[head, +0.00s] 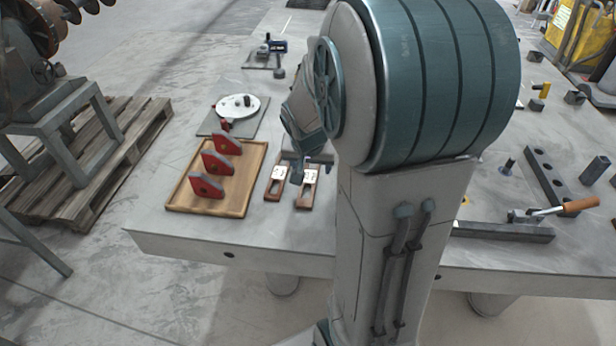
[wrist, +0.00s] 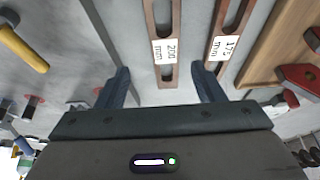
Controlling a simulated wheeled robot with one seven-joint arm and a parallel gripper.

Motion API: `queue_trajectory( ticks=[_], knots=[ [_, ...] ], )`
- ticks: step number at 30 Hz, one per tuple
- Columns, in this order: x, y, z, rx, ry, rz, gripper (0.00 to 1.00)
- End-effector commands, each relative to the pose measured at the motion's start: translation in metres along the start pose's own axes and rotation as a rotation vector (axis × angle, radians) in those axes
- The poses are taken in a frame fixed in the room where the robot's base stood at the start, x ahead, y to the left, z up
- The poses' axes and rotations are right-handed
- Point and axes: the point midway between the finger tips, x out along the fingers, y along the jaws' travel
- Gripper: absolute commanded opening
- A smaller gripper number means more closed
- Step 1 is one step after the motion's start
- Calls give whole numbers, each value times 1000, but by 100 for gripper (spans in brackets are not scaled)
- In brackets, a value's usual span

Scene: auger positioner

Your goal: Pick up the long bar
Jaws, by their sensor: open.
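Two slotted brown bars with white labels lie side by side on the table. The long bar, marked 200 mm (wrist: 164,52), is the right one in the head view (head: 309,177). The shorter bar, marked 175 mm (wrist: 222,46), lies on its tray side, and is also in the head view (head: 279,172). My gripper (wrist: 163,82) is open and empty, pointing down over the bars. In the wrist view its fingers appear on either side of the 200 mm bar, one near the 175 mm bar. The head view shows my gripper (head: 311,168) partly behind my arm; its height is unclear.
A wooden tray (head: 177,204) with three red blocks (head: 219,163) stands left of the bars. A white disc (head: 239,106) on a plate is behind. Right of my arm lie a dark bar (head: 506,231), an orange-handled tool (head: 578,205) and a perforated block (head: 556,177).

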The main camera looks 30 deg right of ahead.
Motion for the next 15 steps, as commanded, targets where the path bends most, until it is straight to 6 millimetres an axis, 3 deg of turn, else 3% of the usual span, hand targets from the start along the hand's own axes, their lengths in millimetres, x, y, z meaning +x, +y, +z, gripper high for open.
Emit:
queue_trajectory(
  ticks=[7,15],
  knots=[
    [16,-2,1,0,-2,0,62],
    [51,-8,2,-1,-2,1,62]
  ],
)
